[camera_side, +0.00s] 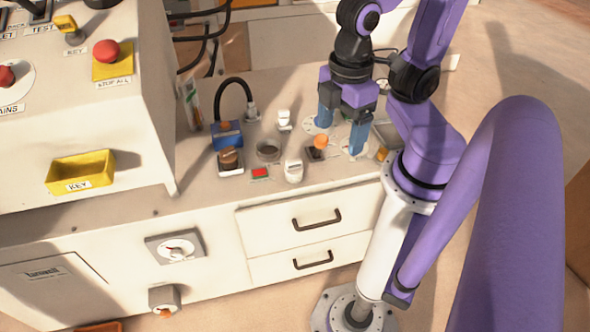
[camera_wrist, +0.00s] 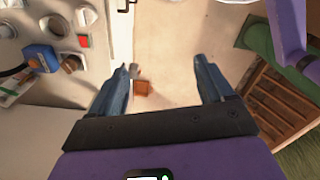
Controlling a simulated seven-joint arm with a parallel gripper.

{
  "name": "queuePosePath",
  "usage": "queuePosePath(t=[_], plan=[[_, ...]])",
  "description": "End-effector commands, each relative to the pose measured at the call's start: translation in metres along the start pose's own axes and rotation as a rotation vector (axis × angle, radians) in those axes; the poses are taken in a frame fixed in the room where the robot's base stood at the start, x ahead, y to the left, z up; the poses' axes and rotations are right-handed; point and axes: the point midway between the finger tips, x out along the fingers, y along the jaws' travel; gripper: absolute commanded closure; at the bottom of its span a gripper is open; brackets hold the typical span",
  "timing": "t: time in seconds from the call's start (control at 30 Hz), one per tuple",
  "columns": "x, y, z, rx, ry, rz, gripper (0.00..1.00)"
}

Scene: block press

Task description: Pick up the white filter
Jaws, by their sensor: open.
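Two small white pieces stand on the bench, and I cannot tell for certain which is the white filter. One white piece (camera_side: 293,170) is at the bench front, left of my gripper. The other white piece (camera_side: 284,119) stands further back. My gripper (camera_side: 341,128) points down over the right part of the bench, its blue fingers apart and nothing held between them. In the wrist view my gripper (camera_wrist: 165,65) also shows spread fingers. A white piece (camera_wrist: 85,16) is at the upper left there, outside the fingers.
A dark round ring (camera_side: 268,150), a red-and-green button plate (camera_side: 260,173) and a blue box (camera_side: 227,134) with a black cable stand left of my gripper. An orange-topped piece (camera_side: 319,143) is close to the fingers. The white console with a yellow key tray (camera_side: 80,172) rises at left.

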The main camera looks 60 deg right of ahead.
Motion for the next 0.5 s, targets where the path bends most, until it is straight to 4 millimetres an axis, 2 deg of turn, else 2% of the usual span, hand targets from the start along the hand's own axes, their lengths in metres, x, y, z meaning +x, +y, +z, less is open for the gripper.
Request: queuePosePath(t=[0.17, 0.5], plan=[[0.012, 0.002, -0.005, -0.032, -0.056, 0.025, 0.19], [0.074, 0.010, -0.024, -0.229, -0.325, 0.188, 0.19]])
